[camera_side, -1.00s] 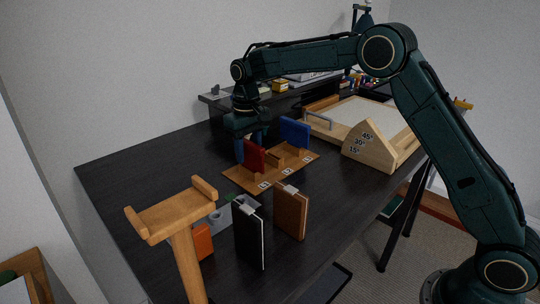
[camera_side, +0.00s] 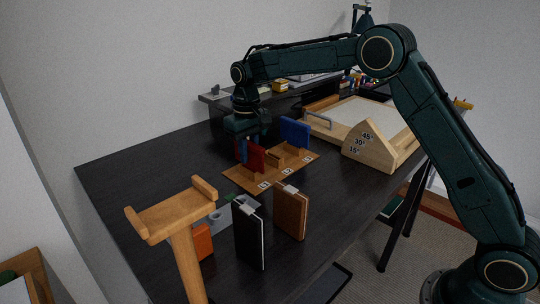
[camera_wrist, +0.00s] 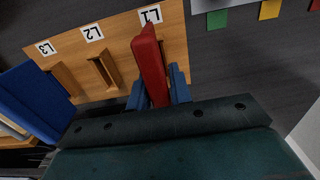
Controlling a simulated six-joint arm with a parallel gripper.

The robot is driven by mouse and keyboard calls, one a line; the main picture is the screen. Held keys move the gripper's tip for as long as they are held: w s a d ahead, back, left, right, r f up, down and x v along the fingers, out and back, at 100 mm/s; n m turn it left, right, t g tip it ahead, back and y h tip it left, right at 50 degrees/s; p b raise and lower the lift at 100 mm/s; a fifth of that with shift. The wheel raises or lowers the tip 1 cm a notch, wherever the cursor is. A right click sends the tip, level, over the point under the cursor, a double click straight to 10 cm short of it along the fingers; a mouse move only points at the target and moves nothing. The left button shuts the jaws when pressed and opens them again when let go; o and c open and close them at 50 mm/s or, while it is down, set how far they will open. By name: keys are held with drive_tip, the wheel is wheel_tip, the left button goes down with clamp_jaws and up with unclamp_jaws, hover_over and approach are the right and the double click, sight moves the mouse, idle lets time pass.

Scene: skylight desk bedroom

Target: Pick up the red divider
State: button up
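The red divider (camera_wrist: 150,65) stands upright at the slot marked L1 on the wooden base (camera_wrist: 193,75). In the side view the divider (camera_side: 257,159) is at the left end of the base (camera_side: 238,181), partly behind my gripper. My gripper (camera_wrist: 159,92) points down over it, with its blue fingers on either side of the divider, very close to its faces. Whether both fingers press on it cannot be told. In the side view my gripper (camera_side: 254,146) is low over the base. The divider's lower edge is hidden.
A blue divider (camera_side: 295,132) stands at the base's far end. The slot marked L2 (camera_wrist: 104,70) looks empty. A black book (camera_side: 249,236), a brown book (camera_side: 291,212) and a wooden stand (camera_side: 178,213) are nearer the camera. The dark desk's left side is clear.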

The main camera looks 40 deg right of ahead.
clamp_jaws()
drive_tip(key=shift+r, duration=0.15)
wheel_tip(320, 180, up, 20)
idle(0.9)
drive_tip(key=shift+r, duration=0.1)
idle(0.6)
